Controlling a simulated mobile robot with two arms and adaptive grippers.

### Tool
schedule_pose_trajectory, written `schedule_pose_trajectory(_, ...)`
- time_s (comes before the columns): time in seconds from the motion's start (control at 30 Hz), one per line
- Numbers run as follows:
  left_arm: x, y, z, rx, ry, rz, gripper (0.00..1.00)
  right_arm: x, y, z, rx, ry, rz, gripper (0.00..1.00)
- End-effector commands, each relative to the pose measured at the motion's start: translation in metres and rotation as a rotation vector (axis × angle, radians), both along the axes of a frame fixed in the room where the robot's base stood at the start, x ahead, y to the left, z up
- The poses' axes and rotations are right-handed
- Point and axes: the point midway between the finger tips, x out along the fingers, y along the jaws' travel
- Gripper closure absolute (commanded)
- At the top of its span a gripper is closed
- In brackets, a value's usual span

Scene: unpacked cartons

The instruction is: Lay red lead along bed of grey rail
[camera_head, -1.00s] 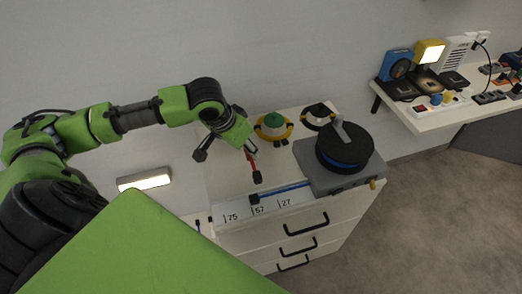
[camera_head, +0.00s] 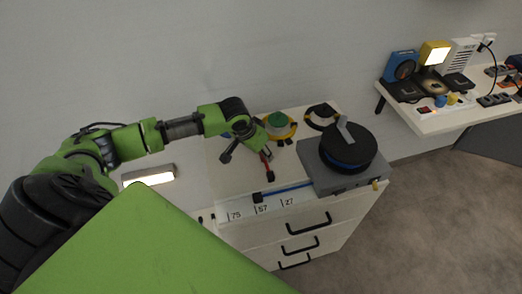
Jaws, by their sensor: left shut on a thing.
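My left gripper (camera_head: 262,154) is over the top of the white cabinet, shut on the red lead (camera_head: 267,165). The lead hangs down from the fingers and ends in a dark plug (camera_head: 270,176). I cannot tell whether the plug touches the cabinet top. The pale grey rail (camera_head: 272,208), marked 75, 57 and 27, runs along the cabinet's front edge, below and in front of the gripper. A blue lead (camera_head: 288,189) with a dark end lies just behind the rail, running from the grey device. My right gripper is not in view.
The grey device with a black round top (camera_head: 345,148) stands at the cabinet's right. A yellow ring with a green centre (camera_head: 278,123) and a black ring (camera_head: 321,115) lie behind. A cluttered white shelf (camera_head: 437,121) is farther right.

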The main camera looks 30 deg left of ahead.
Motion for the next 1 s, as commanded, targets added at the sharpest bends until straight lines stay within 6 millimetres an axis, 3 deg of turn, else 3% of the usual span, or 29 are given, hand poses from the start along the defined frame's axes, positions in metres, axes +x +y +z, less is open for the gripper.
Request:
schedule_pose_trajectory(0.17, 0.000, 0.000, -0.002, 0.000, 0.000, 0.001, 0.88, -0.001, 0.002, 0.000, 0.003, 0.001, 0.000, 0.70)
schedule_pose_trajectory(0.2, 0.000, 0.000, -0.002, 0.000, 0.000, 0.001, 0.59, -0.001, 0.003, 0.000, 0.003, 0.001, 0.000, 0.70)
schedule_pose_trajectory(0.27, 0.000, 0.000, -0.002, 0.000, 0.000, 0.001, 0.47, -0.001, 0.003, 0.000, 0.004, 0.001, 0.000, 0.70)
schedule_pose_trajectory(0.67, 0.000, 0.000, 0.002, 0.001, -0.001, 0.000, 0.47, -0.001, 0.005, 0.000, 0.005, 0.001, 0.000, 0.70)
schedule_pose_trajectory(1.0, -0.025, 0.004, 0.060, 0.002, -0.002, -0.001, 0.47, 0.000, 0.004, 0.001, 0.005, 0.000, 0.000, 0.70)
